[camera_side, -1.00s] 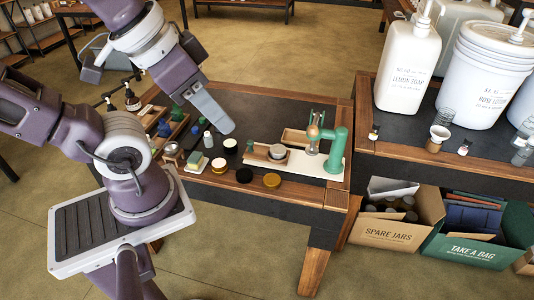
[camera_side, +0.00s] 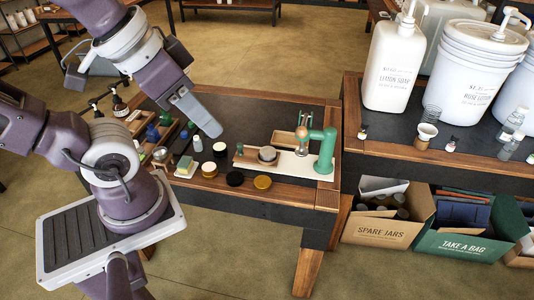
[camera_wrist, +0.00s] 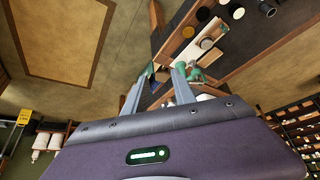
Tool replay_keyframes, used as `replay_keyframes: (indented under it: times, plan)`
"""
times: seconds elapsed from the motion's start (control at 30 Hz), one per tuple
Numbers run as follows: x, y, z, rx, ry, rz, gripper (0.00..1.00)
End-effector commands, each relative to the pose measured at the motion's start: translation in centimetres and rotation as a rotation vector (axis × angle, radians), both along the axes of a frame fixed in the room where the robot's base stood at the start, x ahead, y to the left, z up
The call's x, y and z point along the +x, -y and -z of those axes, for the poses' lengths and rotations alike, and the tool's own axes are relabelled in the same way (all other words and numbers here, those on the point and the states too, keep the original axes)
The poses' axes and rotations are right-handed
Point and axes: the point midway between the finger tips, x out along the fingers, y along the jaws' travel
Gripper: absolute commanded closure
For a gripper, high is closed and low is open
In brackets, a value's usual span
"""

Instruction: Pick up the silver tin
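A small round silver-grey tin (camera_side: 267,154) sits in a shallow wooden tray on a white board, left of a green pump stand, in the side view. It seems to show in the wrist view (camera_wrist: 207,43) too, though small. A second small metallic container (camera_side: 160,154) stands at the table's left front edge; I cannot tell whether it is a tin. My gripper (camera_side: 213,131) hangs above the table, up and to the left of the tin in the side view. In the wrist view its two fingers (camera_wrist: 158,84) are spread apart with nothing held between them.
The green pump stand (camera_side: 324,152) rises just right of the tin. Several jars, including a black one (camera_side: 235,179) and an amber one (camera_side: 262,183), line the table's front. A side table with large white containers (camera_side: 400,65) is at right.

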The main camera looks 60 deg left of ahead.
Motion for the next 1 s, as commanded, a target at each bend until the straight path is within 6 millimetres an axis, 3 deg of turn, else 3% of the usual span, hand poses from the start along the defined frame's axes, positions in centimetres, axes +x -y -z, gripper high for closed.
replay_keyframes:
  times: [0.03, 0.2, 0.57, 0.67, 0.77, 0.87, 1.0]
  plan:
    - [0.0, 0.0, 0.0, 0.000, 0.000, 0.000, 0.60]
    - [0.0, 0.0, 0.0, 0.000, 0.000, 0.000, 0.27]
    - [0.2, -0.6, 0.5, 0.032, -0.043, 0.009, 0.25]
    - [0.9, -2.8, 2.4, 0.158, -0.196, 0.052, 0.25]
    - [2.3, -6.3, 5.0, 0.365, -0.411, 0.141, 0.25]
    - [4.3, -10.1, 7.3, 0.598, -0.612, 0.263, 0.25]
    - [8.9, -14.7, 11.0, 0.946, -0.843, 0.498, 0.25]
